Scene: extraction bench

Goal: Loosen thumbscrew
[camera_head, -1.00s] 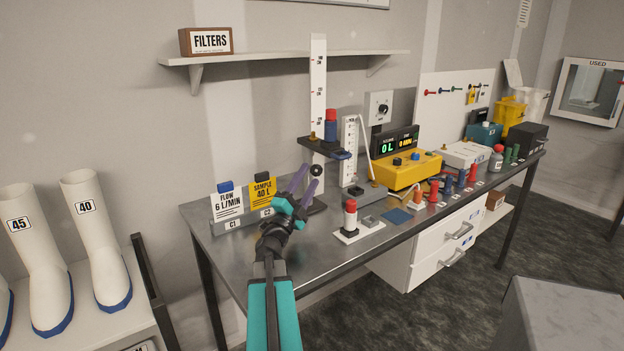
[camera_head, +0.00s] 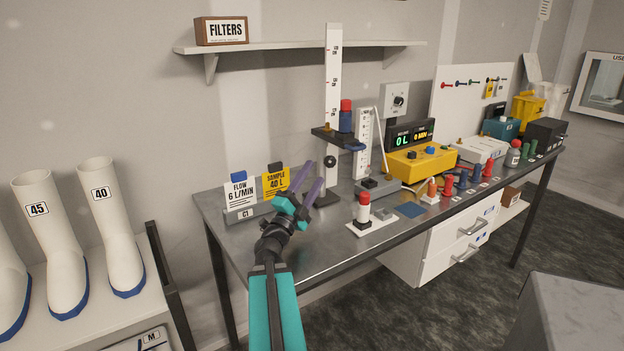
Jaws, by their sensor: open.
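A white upright post (camera_head: 333,75) with a printed scale stands at the back of the bench. A round black knob (camera_head: 330,161) on the post just below the carriage looks like the thumbscrew. A small brass-coloured piece also shows on the carriage top. My gripper (camera_head: 316,174), with purple fingers, is open and empty. Its fingertips are just left of and below the black knob in the picture, with a gap showing. Depth between them is hard to judge.
A sign holder (camera_head: 250,214) with flow and sample cards stands left of my gripper. A white plate (camera_head: 359,229) with a red-topped cylinder is at the front right. A thermometer-like gauge (camera_head: 363,143) and yellow meter (camera_head: 421,162) stand right of the post. Bare bench lies at the front left.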

